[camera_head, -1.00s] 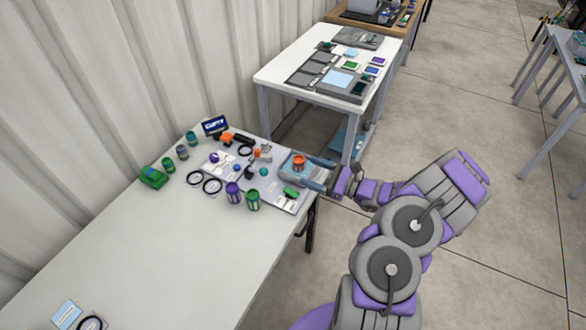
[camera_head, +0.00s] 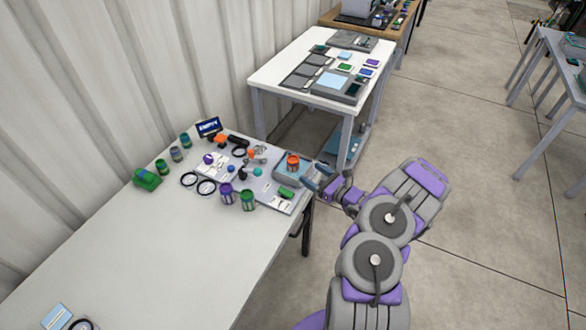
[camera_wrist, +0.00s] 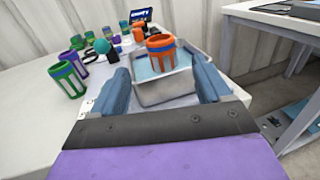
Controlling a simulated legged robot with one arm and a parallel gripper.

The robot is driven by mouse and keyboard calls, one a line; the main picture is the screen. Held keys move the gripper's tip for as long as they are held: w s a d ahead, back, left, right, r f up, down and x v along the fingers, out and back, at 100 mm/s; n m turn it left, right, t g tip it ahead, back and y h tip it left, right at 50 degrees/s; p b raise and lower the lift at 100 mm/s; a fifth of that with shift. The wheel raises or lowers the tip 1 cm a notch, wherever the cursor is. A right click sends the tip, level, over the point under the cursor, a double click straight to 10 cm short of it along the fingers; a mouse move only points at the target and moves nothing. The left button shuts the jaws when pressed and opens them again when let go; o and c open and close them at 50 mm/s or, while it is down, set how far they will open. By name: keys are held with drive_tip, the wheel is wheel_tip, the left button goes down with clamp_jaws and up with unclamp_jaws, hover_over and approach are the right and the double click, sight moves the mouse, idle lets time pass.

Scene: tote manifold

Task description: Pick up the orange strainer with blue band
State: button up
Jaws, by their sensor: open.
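The orange strainer with a blue band (camera_wrist: 161,52) stands upright in a grey tray (camera_wrist: 150,96) with a light blue inside. In the head view the strainer (camera_head: 293,162) is at the right end of the near white table. My gripper (camera_wrist: 165,78) is open, with its two blue-grey fingers on either side of the tray's near part in the wrist view. In the head view my gripper (camera_head: 312,178) is just right of the tray.
Green and purple strainers (camera_head: 226,193) and several small parts lie left of the tray on the white table (camera_head: 170,245). Black rings (camera_head: 197,183) lie there too. A second white table (camera_head: 285,72) stands behind. The table's near-left part is mostly clear.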

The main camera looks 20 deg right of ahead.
sight(298, 164)
drive_tip(key=shift+b+x, duration=1.05)
drive_tip(key=shift+x, duration=2.8)
drive_tip(key=shift+d, duration=0.1)
drive_tip(key=c, duration=1.1)
drive_tip(key=shift+c, duration=0.2)
